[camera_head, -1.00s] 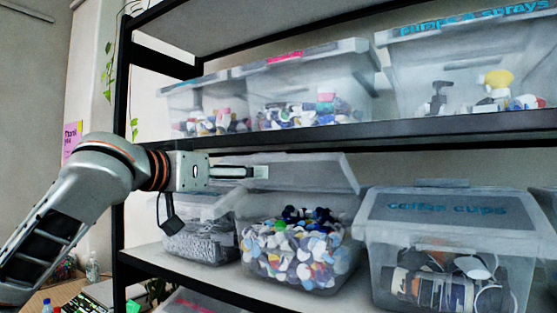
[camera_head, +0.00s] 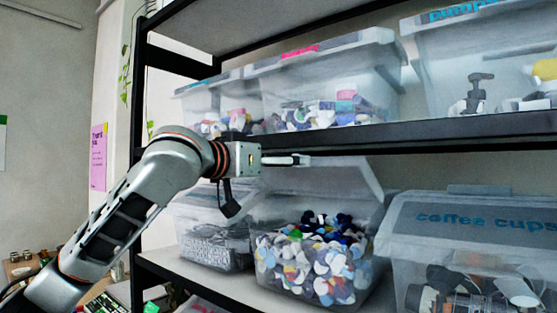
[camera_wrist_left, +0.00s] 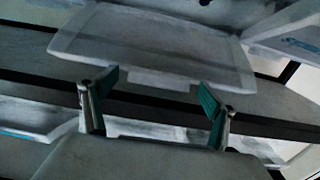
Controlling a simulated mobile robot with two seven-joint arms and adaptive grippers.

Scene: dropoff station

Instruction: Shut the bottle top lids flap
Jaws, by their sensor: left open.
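The clear bin of mixed bottle tops (camera_head: 310,262) stands on the lower shelf in the head view. Its translucent lid flap (camera_head: 335,180) is raised and tilted above the contents. My left gripper (camera_head: 303,160) is at the flap's upper left side, just under the upper shelf edge; I cannot tell whether it touches the flap. In the left wrist view, my gripper (camera_wrist_left: 155,96) is open, its two green-padded fingers spread apart with nothing held. A pale panel with a tab (camera_wrist_left: 150,45) lies beyond the fingers; I cannot tell for sure whether it is the flap. My right gripper is out of view.
The upper shelf (camera_head: 430,131) runs close above the flap and holds several clear bins. A bin marked coffee cups (camera_head: 480,235) stands right of the bottle tops. A grey-filled bin (camera_head: 215,245) stands on its left. Little room shows between the bins.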

